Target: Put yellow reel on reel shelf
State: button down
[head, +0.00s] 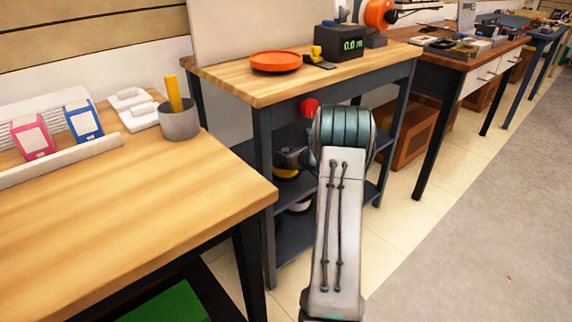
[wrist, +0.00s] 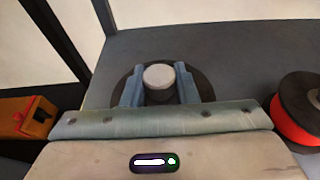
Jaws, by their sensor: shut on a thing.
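In the head view my arm reaches to the shelf unit under the middle bench, the reel shelf (head: 258,160). My gripper (head: 290,157) is among its shelves. A yellow reel (head: 287,173) shows as a yellow band just below the gripper, partly hidden by it. In the wrist view my gripper (wrist: 160,86) has its two blue-grey fingers on either side of a pale round hub, shut on it. A dark round flange (wrist: 206,88) spreads beneath the fingers; the reel's yellow is hidden there. A grey shelf surface (wrist: 235,55) lies below; I cannot tell whether the reel touches it.
A red-orange reel (wrist: 296,118) with a dark flange stands close at the right in the wrist view. An orange object (wrist: 25,118) is at the left, near a dark post (wrist: 55,40). A white-rimmed item (head: 300,206) sits on a lower shelf.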

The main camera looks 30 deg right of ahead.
aim_at(281, 174)
jog(key=shift+f+b, duration=0.7)
jog(key=shift+f, duration=1.05)
jog(key=shift+f, duration=0.15)
jog(key=c, duration=1.1)
grip_release()
jog(key=shift+c, duration=0.2)
